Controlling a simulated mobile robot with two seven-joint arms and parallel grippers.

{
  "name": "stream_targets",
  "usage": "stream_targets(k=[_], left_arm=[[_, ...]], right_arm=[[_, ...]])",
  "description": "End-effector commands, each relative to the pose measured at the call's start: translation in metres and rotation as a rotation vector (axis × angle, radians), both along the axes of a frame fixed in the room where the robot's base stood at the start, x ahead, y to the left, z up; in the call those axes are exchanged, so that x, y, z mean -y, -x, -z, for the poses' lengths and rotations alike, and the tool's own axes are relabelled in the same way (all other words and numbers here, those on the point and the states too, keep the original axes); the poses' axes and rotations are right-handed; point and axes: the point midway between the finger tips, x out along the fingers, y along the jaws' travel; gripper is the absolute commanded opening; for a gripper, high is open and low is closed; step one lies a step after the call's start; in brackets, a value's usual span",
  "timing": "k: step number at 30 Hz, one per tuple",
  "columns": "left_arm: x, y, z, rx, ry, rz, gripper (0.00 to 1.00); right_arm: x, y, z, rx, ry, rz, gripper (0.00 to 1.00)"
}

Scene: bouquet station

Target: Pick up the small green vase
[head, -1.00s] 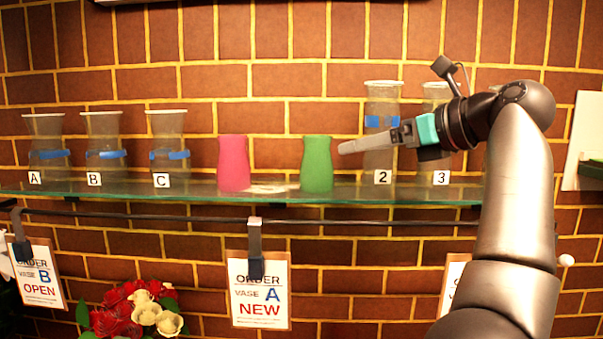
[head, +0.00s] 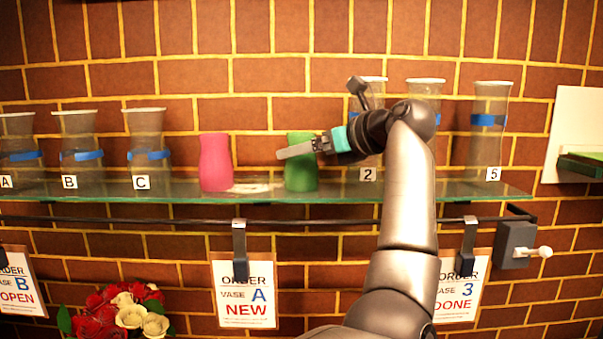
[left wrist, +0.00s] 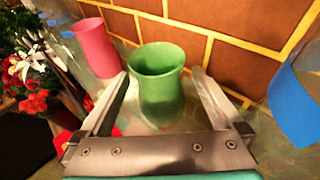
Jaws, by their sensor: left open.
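The small green vase (head: 301,180) stands upright on the glass shelf, right of a similar pink vase (head: 215,165). My left gripper (head: 283,153) is at the green vase's upper part, with a finger crossing in front of it. The left wrist view shows the green vase (left wrist: 160,95) between the two spread fingers of my left gripper (left wrist: 160,75), with a gap visible on each side. The gripper is open and holds nothing. My right gripper is in no view.
The glass shelf (head: 80,208) also carries clear vases with blue bands. Vase C (head: 147,150) is left of the pink one, and vase 5 (head: 489,130) is at the right. My forearm partly hides vase 2 (head: 371,90). Flowers (head: 125,310) and order cards (head: 244,305) are below.

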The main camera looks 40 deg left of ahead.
Motion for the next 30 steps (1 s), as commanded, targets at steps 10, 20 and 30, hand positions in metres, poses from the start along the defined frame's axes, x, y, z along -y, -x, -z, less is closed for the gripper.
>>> stream_targets(k=[10,20,30], left_arm=[[-0.041,-0.002,0.006,0.000,-0.002,-0.002,1.00],[-0.041,-0.002,0.007,0.000,-0.001,-0.001,0.86],[-0.041,-0.002,0.006,0.001,-0.001,-0.001,0.48]], right_arm=[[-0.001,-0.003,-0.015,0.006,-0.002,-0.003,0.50],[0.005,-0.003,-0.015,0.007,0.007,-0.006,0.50],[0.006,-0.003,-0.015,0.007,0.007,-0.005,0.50]])
